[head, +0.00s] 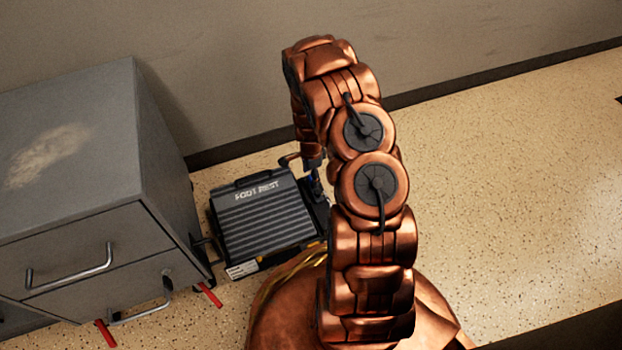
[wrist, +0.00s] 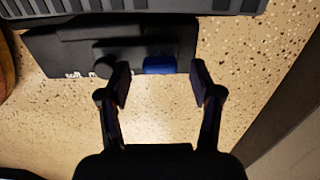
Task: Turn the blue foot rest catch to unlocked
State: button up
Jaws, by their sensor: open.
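The grey, ribbed foot rest (head: 262,218) lies on the floor beside the cabinet, with "FOOT REST" lettered on top. In the wrist view its black side panel (wrist: 60,48) runs across the upper part. The blue catch (wrist: 160,65) sits on the panel's edge; only a small blue patch (head: 316,186) shows by the gripper in the head view. My gripper (wrist: 159,80) is open, its two fingertips on either side of the blue catch with gaps visible. The catch's marking and turned position cannot be read. My arm hides part of the foot rest's right side in the head view.
A black round knob (wrist: 104,67) sits left of the blue catch, close to the left finger, with partly hidden white lettering below. A grey drawer cabinet (head: 80,180) stands left of the foot rest. The wall (head: 220,70) is behind. Speckled floor (head: 500,180) is clear to the right.

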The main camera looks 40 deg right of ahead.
jog(key=shift+f, duration=0.4)
jog(key=c, duration=1.2)
